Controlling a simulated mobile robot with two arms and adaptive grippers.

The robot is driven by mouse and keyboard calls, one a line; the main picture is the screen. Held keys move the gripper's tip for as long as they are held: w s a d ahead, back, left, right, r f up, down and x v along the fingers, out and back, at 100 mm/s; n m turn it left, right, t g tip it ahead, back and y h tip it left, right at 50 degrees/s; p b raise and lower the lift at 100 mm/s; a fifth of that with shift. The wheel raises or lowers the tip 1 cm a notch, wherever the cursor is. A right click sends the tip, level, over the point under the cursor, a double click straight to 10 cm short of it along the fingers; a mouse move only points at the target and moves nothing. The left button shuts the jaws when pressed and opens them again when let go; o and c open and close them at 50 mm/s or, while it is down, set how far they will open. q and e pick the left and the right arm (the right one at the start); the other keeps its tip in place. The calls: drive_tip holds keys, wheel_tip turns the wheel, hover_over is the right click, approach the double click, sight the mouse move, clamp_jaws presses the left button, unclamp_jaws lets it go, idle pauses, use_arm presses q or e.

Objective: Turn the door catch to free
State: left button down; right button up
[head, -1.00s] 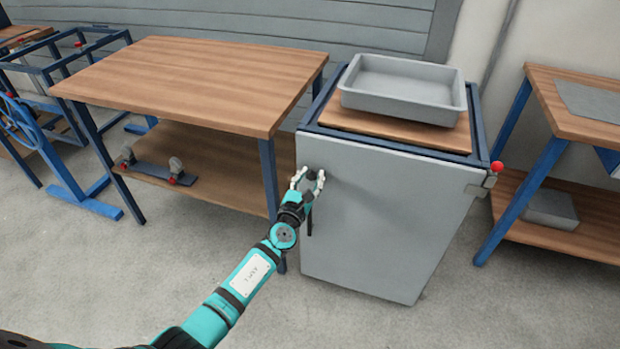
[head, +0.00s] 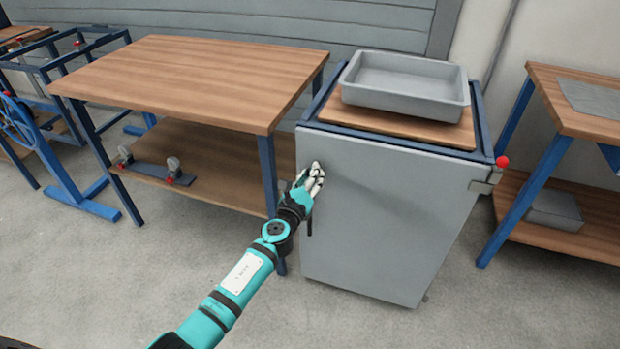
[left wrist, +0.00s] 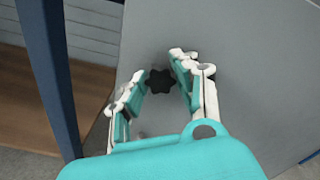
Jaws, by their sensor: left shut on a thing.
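The door catch is a small dark star-shaped knob (left wrist: 160,81) on the upper left of a grey cabinet door (head: 390,225); the door also fills much of the left wrist view (left wrist: 250,70). My left gripper (head: 316,177) is at the door's left edge and hides the knob in the head view. In the left wrist view its fingers (left wrist: 154,78) are on either side of the knob, shut on it. The door looks closed. My right gripper is not in view.
A grey tray (head: 405,98) sits on the cabinet top. A red ball (head: 501,162) and bracket (head: 485,181) are at its right corner. A wooden workbench (head: 200,75) stands close on the left, its leg (head: 268,175) near my gripper. Another bench (head: 575,115) stands right.

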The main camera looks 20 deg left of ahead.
use_arm(q)
drive_tip(key=shift+n+b, duration=0.7)
drive_tip(key=shift+n, duration=3.5)
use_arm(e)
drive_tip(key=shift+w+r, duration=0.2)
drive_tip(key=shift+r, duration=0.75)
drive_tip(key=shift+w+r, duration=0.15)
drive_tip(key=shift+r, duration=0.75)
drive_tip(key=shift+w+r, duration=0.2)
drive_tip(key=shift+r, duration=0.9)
use_arm(q)
drive_tip(key=c, duration=1)
unclamp_jaws()
drive_tip(key=s, duration=1.2)
drive_tip(key=shift+a, duration=0.25)
